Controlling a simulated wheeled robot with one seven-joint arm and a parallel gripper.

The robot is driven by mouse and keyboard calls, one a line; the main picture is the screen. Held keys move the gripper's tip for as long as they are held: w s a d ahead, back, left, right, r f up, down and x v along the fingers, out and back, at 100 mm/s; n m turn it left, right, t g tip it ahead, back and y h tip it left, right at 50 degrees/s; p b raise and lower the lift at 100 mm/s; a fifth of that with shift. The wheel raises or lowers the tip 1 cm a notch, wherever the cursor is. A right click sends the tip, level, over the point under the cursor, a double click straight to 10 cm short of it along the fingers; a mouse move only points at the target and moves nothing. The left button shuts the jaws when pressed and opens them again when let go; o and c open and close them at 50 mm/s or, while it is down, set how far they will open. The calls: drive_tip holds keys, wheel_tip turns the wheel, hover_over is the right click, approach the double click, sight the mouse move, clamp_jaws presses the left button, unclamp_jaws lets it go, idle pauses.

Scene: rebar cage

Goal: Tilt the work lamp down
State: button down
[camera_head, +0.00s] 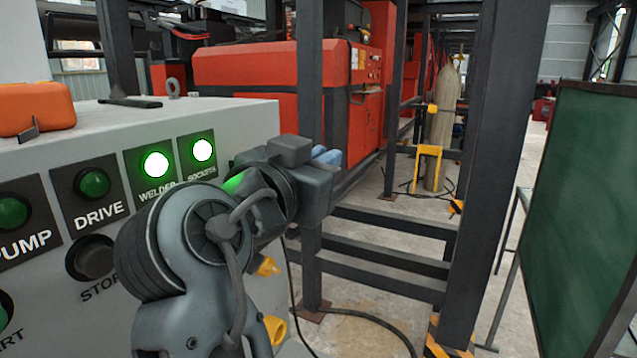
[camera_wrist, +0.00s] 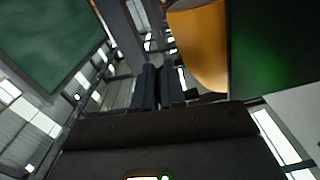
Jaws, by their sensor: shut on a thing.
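My gripper (camera_head: 326,157) is at the right end of the grey control cabinet, in front of a dark steel post. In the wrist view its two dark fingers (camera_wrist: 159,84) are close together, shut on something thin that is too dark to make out. A yellow-orange rounded body with a pale top, which looks like the work lamp (camera_wrist: 203,45), is right beside the fingers there. In the head view I cannot make out the lamp; my arm and wrist cover that area. Its tilt cannot be told.
The control cabinet (camera_head: 150,115) has lit green WELDER and SOCKETS lamps and an orange case (camera_head: 35,108) on top. Dark steel posts (camera_head: 490,170) and low rails stand close on the right. A green board (camera_head: 590,215) is farther right. A cable lies on the floor.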

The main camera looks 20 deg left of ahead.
drive_tip(key=shift+f+m+b, duration=0.25)
drive_tip(key=shift+m+b, duration=0.05)
drive_tip(key=shift+b, duration=0.15)
drive_tip(key=c, duration=1.5)
unclamp_jaws()
drive_tip(key=shift+s, duration=0.1)
drive_tip(key=s, duration=0.5)
drive_tip(key=s+a+b, duration=0.1)
drive_tip(key=s, duration=0.1)
drive_tip(key=shift+s, duration=0.3)
